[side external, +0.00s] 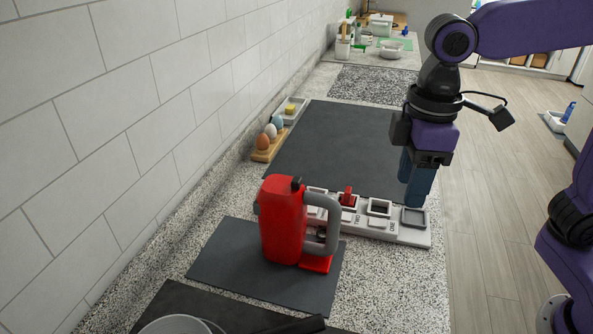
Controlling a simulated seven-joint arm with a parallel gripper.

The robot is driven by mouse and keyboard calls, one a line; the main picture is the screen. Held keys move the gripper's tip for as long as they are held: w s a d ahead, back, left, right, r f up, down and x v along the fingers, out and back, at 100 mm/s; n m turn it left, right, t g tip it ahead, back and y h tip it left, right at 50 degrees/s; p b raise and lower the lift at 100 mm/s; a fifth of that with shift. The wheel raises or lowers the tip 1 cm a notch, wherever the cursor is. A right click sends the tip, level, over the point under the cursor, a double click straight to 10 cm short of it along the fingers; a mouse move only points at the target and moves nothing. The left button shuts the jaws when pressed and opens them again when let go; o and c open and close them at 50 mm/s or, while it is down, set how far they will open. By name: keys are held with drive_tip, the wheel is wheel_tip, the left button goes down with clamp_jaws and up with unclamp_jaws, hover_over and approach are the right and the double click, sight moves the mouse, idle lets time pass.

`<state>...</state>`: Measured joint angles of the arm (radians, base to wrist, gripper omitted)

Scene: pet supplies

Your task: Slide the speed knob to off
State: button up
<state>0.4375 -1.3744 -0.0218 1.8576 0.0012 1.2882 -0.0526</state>
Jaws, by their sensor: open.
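A red appliance with a grey looped handle (283,222) stands upright on a dark mat, on a small red base. A small black piece (297,183) sits on its top by the handle; I cannot tell whether this is the speed knob, nor its setting. A darker part shows inside the handle loop, too small to make out. My gripper (417,198) points down to the right of the appliance, apart from it, over or just behind the right end of a pale tray. Its blue fingers overlap in this view, and it is open with nothing seen between them.
The pale labelled tray (404,233) has square compartments; a small red item (348,196) stands in one. The dark mat (222,262) lies under the appliance. A wooden egg holder (268,149) is by the wall. A large dark mat (335,150) behind is clear. A pan (177,325) is in front.

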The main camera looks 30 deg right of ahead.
wheel_tip(320, 180, up, 12)
drive_tip(key=f+m, duration=0.1)
drive_tip(key=m, duration=0.1)
hover_over(296, 179)
drive_tip(key=shift+r, duration=0.75)
drive_tip(key=shift+f, duration=0.1)
wheel_tip(296, 179, down, 17)
drive_tip(key=shift+f, duration=0.1)
clamp_jaws()
